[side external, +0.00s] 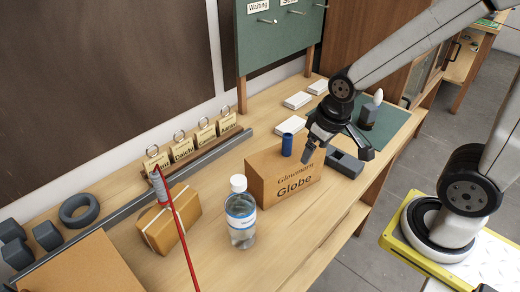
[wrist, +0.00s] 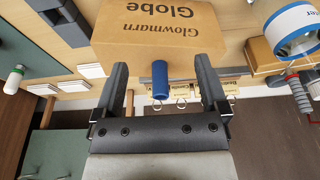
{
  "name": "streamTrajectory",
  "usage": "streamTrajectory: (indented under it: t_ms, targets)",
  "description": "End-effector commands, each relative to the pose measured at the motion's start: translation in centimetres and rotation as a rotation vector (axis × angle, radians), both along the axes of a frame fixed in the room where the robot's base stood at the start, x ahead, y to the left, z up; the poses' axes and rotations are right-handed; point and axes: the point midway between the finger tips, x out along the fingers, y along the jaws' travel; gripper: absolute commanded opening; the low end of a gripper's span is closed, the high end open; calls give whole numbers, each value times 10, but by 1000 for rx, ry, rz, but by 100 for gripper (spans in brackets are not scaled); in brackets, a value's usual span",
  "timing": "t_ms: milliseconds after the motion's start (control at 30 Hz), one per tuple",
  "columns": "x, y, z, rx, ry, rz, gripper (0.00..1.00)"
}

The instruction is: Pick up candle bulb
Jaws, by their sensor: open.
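A small white bulb with a pointed top, which looks like the candle bulb (side external: 378,97), stands upright on a dark grey block (side external: 368,116) on the green mat, at the upper right in the side view. A white-tipped piece at the left edge of the wrist view (wrist: 14,80) appears to be the same bulb. My gripper (side external: 337,153) is open and empty above the table, near the Globe box and left of the bulb. In the wrist view both fingers (wrist: 162,68) are spread, with a blue cylinder (wrist: 160,82) visible between them; contact cannot be told.
The cardboard Globe box (side external: 282,180) stands below my gripper. A dark grey block (side external: 345,164) lies right of it. A bottle (side external: 240,215) stands front left, near a red rod (side external: 178,230). White cards (side external: 297,100) lie behind. The green mat (side external: 398,123) has bare room.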

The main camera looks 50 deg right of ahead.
Motion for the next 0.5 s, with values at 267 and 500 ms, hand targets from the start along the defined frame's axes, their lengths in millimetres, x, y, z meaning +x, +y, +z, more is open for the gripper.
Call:
streamTrajectory:
  t_ms: [267,500]
  targets:
    - [1,0,21,0,-4,0,93]
    - [11,-11,27,-36,15,34,93]
